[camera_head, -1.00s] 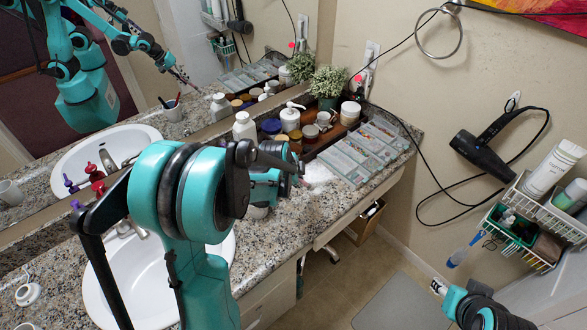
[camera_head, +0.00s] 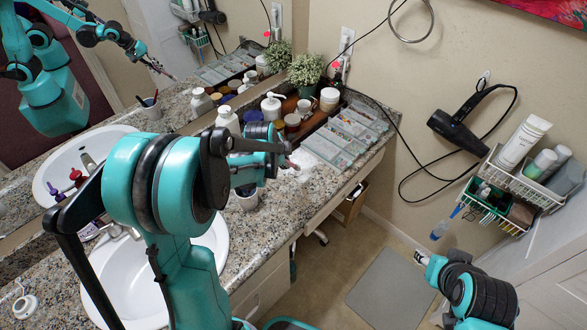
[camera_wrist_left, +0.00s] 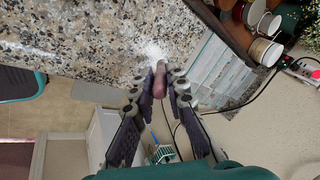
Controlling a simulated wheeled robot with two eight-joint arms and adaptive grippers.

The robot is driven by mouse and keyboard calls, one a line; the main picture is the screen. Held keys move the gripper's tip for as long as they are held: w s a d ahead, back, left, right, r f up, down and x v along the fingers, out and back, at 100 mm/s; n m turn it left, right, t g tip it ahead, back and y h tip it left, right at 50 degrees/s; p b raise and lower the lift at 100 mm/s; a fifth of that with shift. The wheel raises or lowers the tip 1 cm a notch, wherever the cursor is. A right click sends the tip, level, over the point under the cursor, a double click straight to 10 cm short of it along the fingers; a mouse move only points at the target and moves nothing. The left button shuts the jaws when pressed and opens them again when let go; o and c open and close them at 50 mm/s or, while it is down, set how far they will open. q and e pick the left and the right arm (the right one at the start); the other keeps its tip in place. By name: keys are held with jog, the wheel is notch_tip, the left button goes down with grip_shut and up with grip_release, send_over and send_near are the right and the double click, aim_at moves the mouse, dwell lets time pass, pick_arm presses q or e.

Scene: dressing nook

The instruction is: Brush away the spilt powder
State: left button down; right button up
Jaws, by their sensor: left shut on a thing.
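The spilt powder (camera_head: 303,168) is a white patch on the granite counter, at the near side of the clear organiser. It also shows in the left wrist view (camera_wrist_left: 150,52), just beyond my fingertips. My left gripper (camera_head: 286,161) is beside the patch, partly hidden by its own arm in the head view. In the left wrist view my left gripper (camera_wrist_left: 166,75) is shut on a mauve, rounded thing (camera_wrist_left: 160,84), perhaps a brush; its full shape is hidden. Whether it touches the powder I cannot tell. My right gripper (camera_head: 421,258) is small at lower right, above the floor.
The clear organiser (camera_head: 345,135) borders the powder. A white pump bottle (camera_head: 271,107), jars and a potted plant (camera_head: 305,72) stand behind. The sink (camera_head: 125,275) is at left. A hair dryer (camera_head: 458,128) and wire baskets (camera_head: 530,188) hang on the right wall.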

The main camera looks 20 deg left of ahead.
pick_arm(q)
jog(key=shift+f+b, duration=0.35)
